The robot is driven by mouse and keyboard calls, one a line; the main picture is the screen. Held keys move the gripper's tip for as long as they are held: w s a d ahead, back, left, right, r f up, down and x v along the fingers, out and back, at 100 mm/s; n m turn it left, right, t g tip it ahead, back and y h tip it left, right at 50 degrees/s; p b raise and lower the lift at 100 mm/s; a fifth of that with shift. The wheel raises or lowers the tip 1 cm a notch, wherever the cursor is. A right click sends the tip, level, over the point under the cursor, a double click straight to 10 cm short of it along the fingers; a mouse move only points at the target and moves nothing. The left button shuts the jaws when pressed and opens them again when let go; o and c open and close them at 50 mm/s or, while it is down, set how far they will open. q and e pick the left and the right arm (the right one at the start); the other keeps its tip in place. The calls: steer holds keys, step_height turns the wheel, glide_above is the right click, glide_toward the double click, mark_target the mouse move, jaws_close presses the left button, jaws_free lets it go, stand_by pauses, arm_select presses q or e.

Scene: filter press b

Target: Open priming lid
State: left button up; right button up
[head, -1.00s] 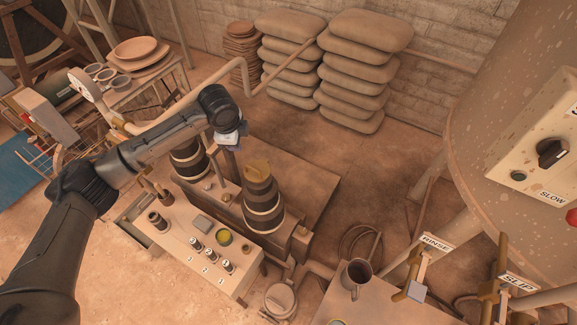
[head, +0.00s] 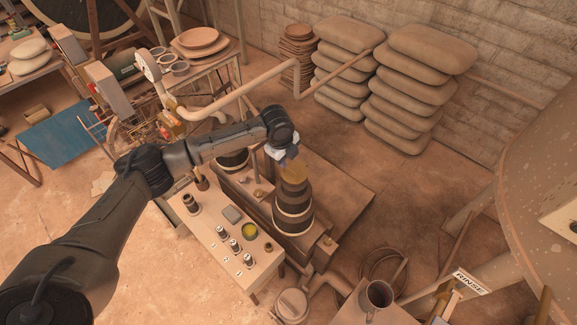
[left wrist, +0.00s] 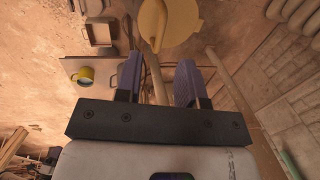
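A round yellow lid (head: 294,174) sits on top of the dark, banded cylinder (head: 294,207) in the head view. It looks closed. In the left wrist view the yellow lid (left wrist: 180,22) is at the top, with a raised bar-like part at its left side. My left gripper (head: 285,155) is just above and behind the lid, apparently apart from it. In the left wrist view its two fingers (left wrist: 158,82) are spread, with a pale pipe-like part seen between them; I cannot tell its depth. Nothing is gripped. My right gripper is out of view.
A bench (head: 215,240) with a yellow-rimmed cup (head: 249,231) and several small knobs stands left of the cylinder. A second banded cylinder (head: 232,160) is behind my forearm. A pale pipe (head: 245,95) runs behind. A metal mug (head: 376,296) stands at lower right.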

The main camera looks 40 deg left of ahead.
mark_target(289, 168)
arm_select(q)
steer(key=shift+w+f, duration=0.2)
steer(key=shift+f, duration=0.8)
steer(key=shift+w+f, duration=0.2)
steer(key=shift+f, duration=0.75)
steer(key=shift+w+f, duration=0.2)
steer(key=shift+f, duration=0.8)
steer(key=shift+c, duration=0.4)
jaws_close()
